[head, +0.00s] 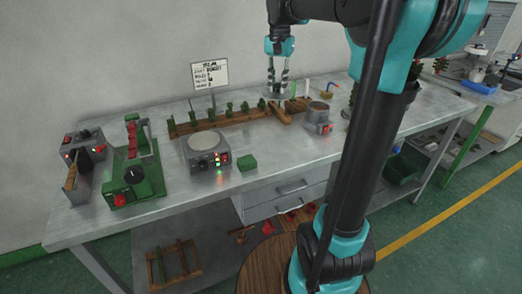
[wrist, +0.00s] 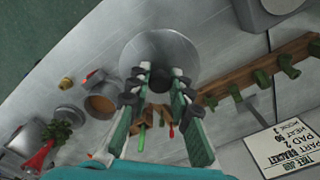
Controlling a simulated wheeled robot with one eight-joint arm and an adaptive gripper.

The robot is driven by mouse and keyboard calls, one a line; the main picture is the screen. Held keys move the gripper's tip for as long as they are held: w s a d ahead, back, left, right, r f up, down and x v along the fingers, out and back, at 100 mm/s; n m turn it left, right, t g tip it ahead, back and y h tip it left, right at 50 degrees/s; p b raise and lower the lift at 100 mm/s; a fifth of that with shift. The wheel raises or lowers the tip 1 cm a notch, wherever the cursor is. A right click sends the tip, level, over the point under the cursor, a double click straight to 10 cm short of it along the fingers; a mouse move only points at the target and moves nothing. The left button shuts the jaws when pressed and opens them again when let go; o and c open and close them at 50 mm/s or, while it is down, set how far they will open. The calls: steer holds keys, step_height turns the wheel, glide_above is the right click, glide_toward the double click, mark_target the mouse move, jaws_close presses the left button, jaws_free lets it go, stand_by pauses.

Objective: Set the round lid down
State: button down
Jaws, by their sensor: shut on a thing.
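The round lid (wrist: 158,48) is a flat grey disc at my fingertips in the wrist view. In the head view the lid (head: 272,95) is small and pale below my gripper (head: 279,84), over the back of the bench. My gripper also shows in the wrist view (wrist: 152,82), with its fingers closed in at the lid's middle; the grip point itself is hidden by the fingers. I cannot tell whether the lid touches the bench. A round open pot (head: 318,108) with brown contents stands to the right; it shows in the wrist view (wrist: 101,104), apart from the lid.
A wooden rack with green pieces (head: 220,122) runs along the back of the metal bench. A round-topped heater (head: 204,142), a green block (head: 247,162) and a green press (head: 133,178) stand left. A sign (head: 210,75) stands behind. Bare bench lies in front of the rack.

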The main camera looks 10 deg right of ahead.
steer(key=f, duration=2)
steer(key=shift+s+a+f, duration=0.1)
steer(key=shift+s+a, duration=0.05)
steer(key=shift+a, duration=0.1)
steer(key=c, duration=1.4)
jaws_free()
steer(key=shift+f, duration=0.1)
steer(key=shift+o, duration=0.2)
step_height(320, 180, up, 12)
